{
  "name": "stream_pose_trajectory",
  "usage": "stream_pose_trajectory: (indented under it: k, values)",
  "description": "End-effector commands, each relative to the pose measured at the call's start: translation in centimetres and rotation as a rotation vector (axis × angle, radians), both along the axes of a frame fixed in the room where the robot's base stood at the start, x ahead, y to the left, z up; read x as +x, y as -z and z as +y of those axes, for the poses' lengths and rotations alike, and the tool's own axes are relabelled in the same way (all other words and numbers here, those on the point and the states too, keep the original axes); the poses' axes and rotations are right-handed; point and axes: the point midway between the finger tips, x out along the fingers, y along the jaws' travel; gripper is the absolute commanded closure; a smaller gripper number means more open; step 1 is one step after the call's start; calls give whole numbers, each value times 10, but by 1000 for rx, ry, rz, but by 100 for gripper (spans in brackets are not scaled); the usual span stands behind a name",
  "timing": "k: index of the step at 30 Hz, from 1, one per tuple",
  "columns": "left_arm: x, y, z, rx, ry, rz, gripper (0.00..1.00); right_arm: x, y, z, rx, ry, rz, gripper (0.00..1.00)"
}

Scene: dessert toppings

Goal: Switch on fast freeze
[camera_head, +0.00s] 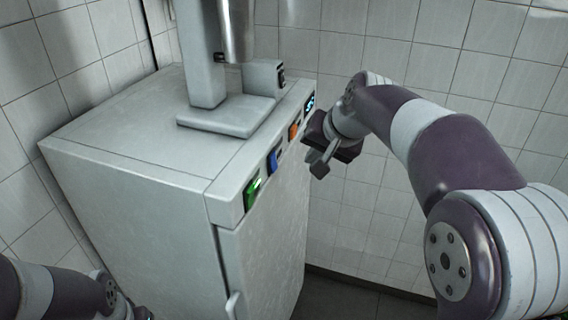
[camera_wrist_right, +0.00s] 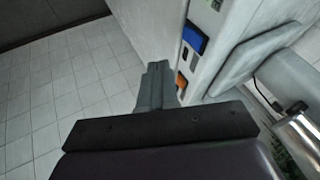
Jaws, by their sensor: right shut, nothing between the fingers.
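A grey-white freezer cabinet (camera_head: 130,135) stands in the corner. A row of coloured switches runs along its front top edge: green (camera_head: 254,189), blue (camera_head: 274,160), orange (camera_head: 294,130), and at the far end a dark one with a light-blue mark (camera_head: 310,104). My right gripper (camera_head: 322,163) is shut and empty, in front of the panel's far end, near the orange switch. In the right wrist view its fingers (camera_wrist_right: 155,88) point along the cabinet front, beside the orange switch (camera_wrist_right: 181,80) and beyond it the blue one (camera_wrist_right: 195,38). Contact cannot be told. The far-end switch is not visible there.
A grey machine (camera_head: 202,70) with a metal cylinder (camera_head: 238,30) stands on the cabinet top. A door handle (camera_head: 234,304) is low on the cabinet front. Tiled walls (camera_head: 475,100) close in behind. My left arm shows at lower left, its fingers out of sight.

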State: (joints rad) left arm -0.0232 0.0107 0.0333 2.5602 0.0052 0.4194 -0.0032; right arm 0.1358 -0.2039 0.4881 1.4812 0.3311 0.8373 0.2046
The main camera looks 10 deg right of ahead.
Motion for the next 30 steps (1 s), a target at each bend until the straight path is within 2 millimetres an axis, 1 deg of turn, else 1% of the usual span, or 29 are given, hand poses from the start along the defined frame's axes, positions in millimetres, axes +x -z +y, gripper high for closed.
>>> stream_pose_trajectory:
  k: [1, 9, 11, 12, 15, 18, 22, 30]
  values:
    - [0, -6, 0, 0, 0, 0, 100, 5, 7, 2, 1, -1, 6, 100]
    - [0, -22, 0, 0, 0, 0, 100, 37, 55, 12, 1, -1, 6, 100]
    - [0, -26, 0, 0, 0, 0, 100, 44, 64, 15, 0, -1, 5, 100]
    - [0, -34, 0, 0, 0, 0, 100, 48, 59, 22, -1, -3, 3, 100]
    - [0, -41, 0, 0, 0, 0, 100, 56, 63, 34, 0, -3, 4, 100]
    - [0, -45, 0, 0, 0, 0, 100, 62, 65, 42, -1, -2, 2, 100]
    - [0, -47, 0, 0, 0, 0, 100, 64, 68, 46, 0, 0, 2, 100]
    - [0, -46, 0, 0, 0, 0, 100, 65, 69, 46, 0, 0, 1, 100]
